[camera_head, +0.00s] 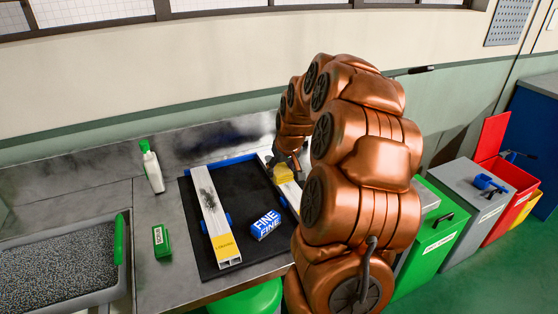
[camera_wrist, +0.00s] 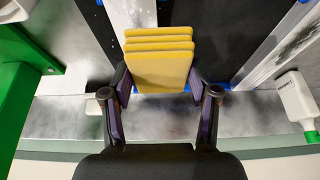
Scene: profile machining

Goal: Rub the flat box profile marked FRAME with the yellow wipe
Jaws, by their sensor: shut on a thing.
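My gripper (camera_wrist: 162,95) is shut on the yellow wipe (camera_wrist: 160,68), a folded ribbed pad between its fingers. In the head view the wipe (camera_head: 284,174) is over the far part of the right-hand pale profile (camera_head: 266,158). I cannot tell whether it touches. In the wrist view this profile (camera_wrist: 128,14) shows grey smudges beyond the wipe. My arm hides most of it in the head view, and I see no FRAME mark. The left-hand profile (camera_head: 213,215) has a dark smear and a yellow end label, whose text is too small to read surely.
Both profiles lie on a black mat (camera_head: 238,180) with blue stops. A blue FINE block (camera_head: 266,225) sits between them. A green-capped white bottle (camera_head: 153,169), a green block (camera_head: 161,240) and a granule-filled tub (camera_head: 62,262) are left. Bins (camera_head: 437,238) stand right.

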